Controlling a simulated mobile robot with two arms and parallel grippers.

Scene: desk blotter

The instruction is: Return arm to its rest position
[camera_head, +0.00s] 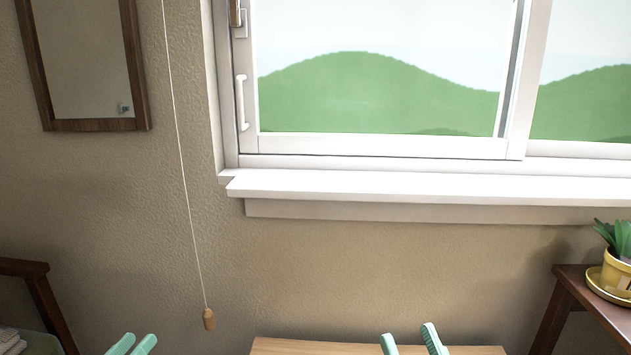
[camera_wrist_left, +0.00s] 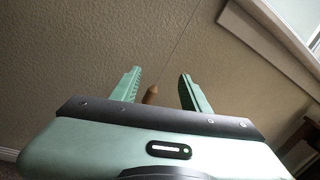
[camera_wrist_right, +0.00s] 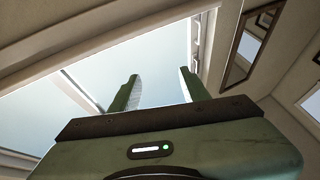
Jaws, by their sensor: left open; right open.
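My left gripper (camera_head: 131,344) shows at the bottom left of the head view, with only its green fingertips in frame. In the left wrist view its fingers (camera_wrist_left: 160,90) are apart and empty, and a wooden cord pull (camera_wrist_left: 150,94) shows in the gap beyond them. I cannot tell how far off the pull is. My right gripper (camera_head: 408,342) shows at the bottom of the head view, in front of the wooden desk top. In the right wrist view its fingers (camera_wrist_right: 160,90) are open with nothing between them, against the window.
A pull cord (camera_head: 183,170) hangs on the wall, ending in a wooden pull (camera_head: 208,320). A white window sill (camera_head: 430,186) juts out above the wooden desk top (camera_head: 300,347). A yellow plant pot (camera_head: 617,272) stands on a dark stand (camera_head: 575,283) at right. A framed mirror (camera_head: 143,75) hangs at upper left.

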